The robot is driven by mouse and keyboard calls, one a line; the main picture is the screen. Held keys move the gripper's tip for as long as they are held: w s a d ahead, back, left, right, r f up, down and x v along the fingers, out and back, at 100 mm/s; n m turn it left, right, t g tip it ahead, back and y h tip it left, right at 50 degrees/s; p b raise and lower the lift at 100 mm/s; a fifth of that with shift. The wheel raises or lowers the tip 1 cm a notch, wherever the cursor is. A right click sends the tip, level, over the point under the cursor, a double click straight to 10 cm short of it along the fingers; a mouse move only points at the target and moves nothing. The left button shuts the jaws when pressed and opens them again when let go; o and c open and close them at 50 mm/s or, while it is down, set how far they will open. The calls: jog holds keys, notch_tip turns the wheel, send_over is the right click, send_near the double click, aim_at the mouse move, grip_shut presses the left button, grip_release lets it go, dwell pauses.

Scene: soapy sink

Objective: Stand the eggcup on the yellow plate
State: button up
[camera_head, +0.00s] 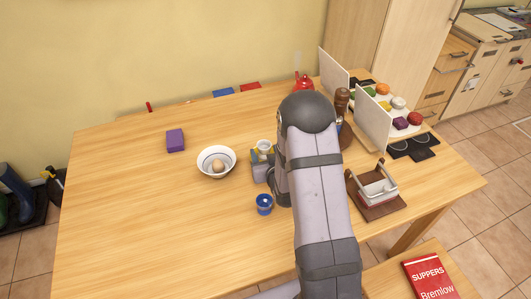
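A small blue cup (264,204), possibly the eggcup, stands on the wooden table just left of my arm. A small white cup-like thing (264,146) shows farther back, beside my wrist; I cannot tell which of the two is the eggcup. I cannot make out a yellow plate. My arm hides part of the table. My gripper's fingers cannot be made out beside the wrist, so I cannot tell whether they are open or hold anything.
A white bowl (205,154) with a brown egg (218,166) stands left of the blue cup. A purple block (175,140) lies farther left. White panels (372,117), a pepper mill (341,103) and a wooden caddy (377,192) stand right. The table's left and front are clear.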

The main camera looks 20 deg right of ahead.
jog(key=shift+r, duration=0.2)
jog(key=p+v, duration=0.2)
jog(key=v, duration=0.7)
jog(key=shift+s+r, duration=0.2)
jog(key=shift+r, duration=0.15)
jog(key=s+p, duration=0.1)
jog(key=p, duration=0.2)
jog(key=shift+r+p, duration=0.15)
jog(key=shift+p, duration=0.15)
jog(key=shift+s+a+r+p, duration=0.1)
jog(key=shift+s+p, duration=0.45)
jog(key=shift+p, duration=0.55)
jog(key=shift+s, duration=0.1)
jog(key=shift+a, duration=0.1)
